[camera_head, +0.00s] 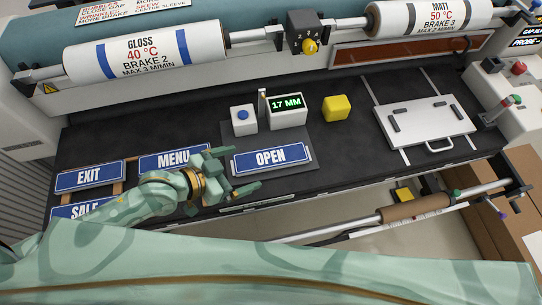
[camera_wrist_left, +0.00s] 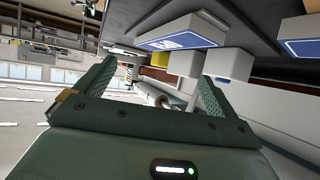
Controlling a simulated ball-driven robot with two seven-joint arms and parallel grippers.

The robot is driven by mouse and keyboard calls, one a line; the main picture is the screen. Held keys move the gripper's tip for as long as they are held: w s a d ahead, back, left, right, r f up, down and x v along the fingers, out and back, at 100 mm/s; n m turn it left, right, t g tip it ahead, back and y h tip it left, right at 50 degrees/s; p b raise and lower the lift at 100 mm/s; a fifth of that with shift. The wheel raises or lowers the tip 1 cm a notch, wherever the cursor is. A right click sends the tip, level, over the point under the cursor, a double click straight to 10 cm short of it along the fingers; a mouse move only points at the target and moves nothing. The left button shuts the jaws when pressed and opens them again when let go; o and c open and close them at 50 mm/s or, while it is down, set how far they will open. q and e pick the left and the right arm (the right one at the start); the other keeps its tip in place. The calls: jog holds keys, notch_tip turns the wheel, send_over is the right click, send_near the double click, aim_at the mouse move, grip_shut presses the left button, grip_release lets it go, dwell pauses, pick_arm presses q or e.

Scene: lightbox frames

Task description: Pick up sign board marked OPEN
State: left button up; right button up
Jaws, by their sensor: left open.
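The OPEN sign board (camera_head: 271,158), blue with white letters and a white edge, lies on a dark grey plate on the black worktop in the head view. My left gripper (camera_head: 244,168) is open at the sign's left end, its two fingers spread on either side of that end. Nothing shows between the fingers, and I cannot tell whether they touch the sign. In the left wrist view my left gripper (camera_wrist_left: 157,78) is also open and empty; a blue-faced board (camera_wrist_left: 182,41) shows beyond it, its lettering unreadable. My right gripper is not in view.
EXIT (camera_head: 89,177), MENU (camera_head: 174,160) and SALE (camera_head: 85,209) signs lie to the left. Behind the OPEN sign stand a white block with a blue button (camera_head: 243,119), a 17 MM display (camera_head: 287,112) and a yellow block (camera_head: 336,108). A white handled plate (camera_head: 425,121) lies right.

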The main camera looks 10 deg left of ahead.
aim_at(269, 158)
pick_arm(q)
jog(key=x, duration=0.4)
jog(key=shift+w+a+f, duration=0.1)
jog(key=shift+w+a, duration=0.05)
jog(key=shift+a, duration=0.05)
jog(key=shift+w+d+f+b, duration=0.25)
jog(key=shift+d+b, duration=0.15)
jog(key=x, duration=0.2)
jog(key=b+x, duration=0.1)
jog(key=x, duration=0.2)
jog(key=shift+w+a+f, duration=0.15)
jog(key=shift+a+f, duration=0.05)
jog(key=shift+a, duration=0.05)
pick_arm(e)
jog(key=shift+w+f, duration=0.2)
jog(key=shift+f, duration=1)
pick_arm(q)
jog(key=c, duration=1.5)
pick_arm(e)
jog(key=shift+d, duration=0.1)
pick_arm(q)
jog(key=shift+o, duration=0.2)
